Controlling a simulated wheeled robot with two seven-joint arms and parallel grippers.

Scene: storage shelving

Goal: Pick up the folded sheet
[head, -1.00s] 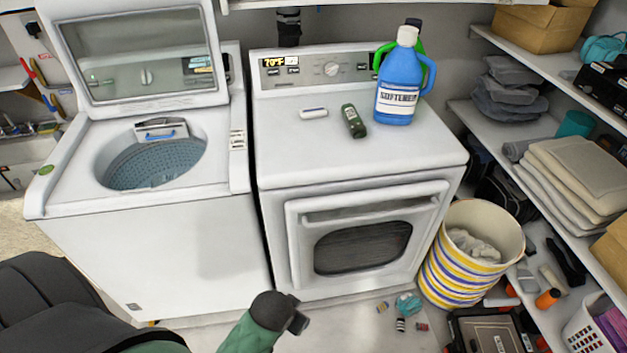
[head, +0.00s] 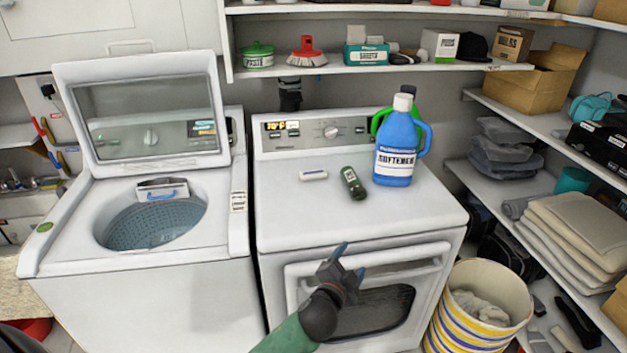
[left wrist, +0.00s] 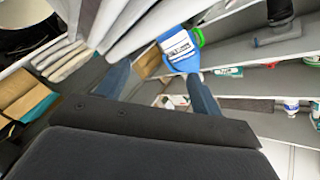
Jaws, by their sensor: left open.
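A stack of folded beige cloth (head: 572,243), sheets or towels, lies on the lower right shelf. I cannot tell which layer is the folded sheet. My left gripper (head: 350,262) is open and empty in front of the dryer door, well to the left of the stack and apart from it. In the left wrist view my left gripper's two fingers (left wrist: 160,88) stand spread with nothing held between them. My right gripper is out of view.
A white dryer (head: 355,205) carries a blue softener bottle (head: 396,150) and a green device (head: 353,183). An open washer (head: 130,285) stands left. A striped basket (head: 475,315) stands between dryer and right shelf. Grey folded cloths (head: 500,155) lie behind the beige stack.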

